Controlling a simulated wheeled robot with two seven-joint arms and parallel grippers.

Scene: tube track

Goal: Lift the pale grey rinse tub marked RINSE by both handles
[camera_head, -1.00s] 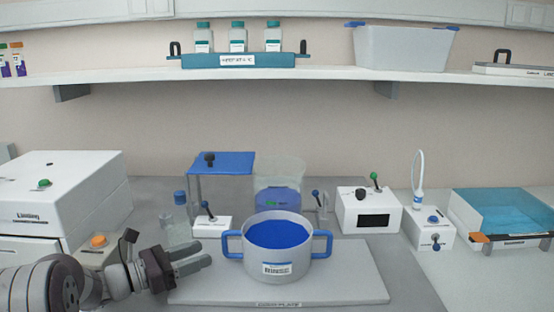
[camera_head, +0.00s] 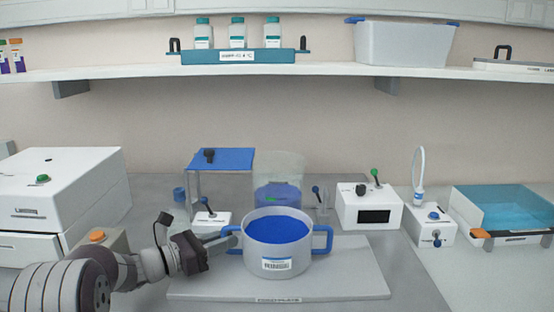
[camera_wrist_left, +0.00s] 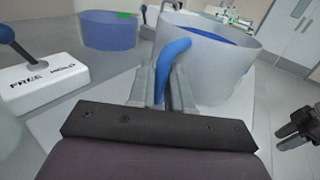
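The pale grey rinse tub (camera_head: 277,260) stands upright on the light plate (camera_head: 350,283) in the head view, with blue contents and a label too blurred to read. It has a blue left handle (camera_head: 229,241) and a blue right handle (camera_head: 324,241). My left gripper (camera_head: 224,240) is at the left handle. In the left wrist view the handle (camera_wrist_left: 166,62) lies between the two fingers of my left gripper (camera_wrist_left: 160,88); whether they press on it is unclear. My right gripper (camera_wrist_left: 287,136) shows at the right edge, open and apart from the tub (camera_wrist_left: 215,65).
A lever box (camera_head: 210,222) and a blue-topped stand (camera_head: 222,159) are behind the left handle. A clear container (camera_head: 279,168) is behind the tub. A white box (camera_head: 370,212) stands behind right. The plate's right part is bare.

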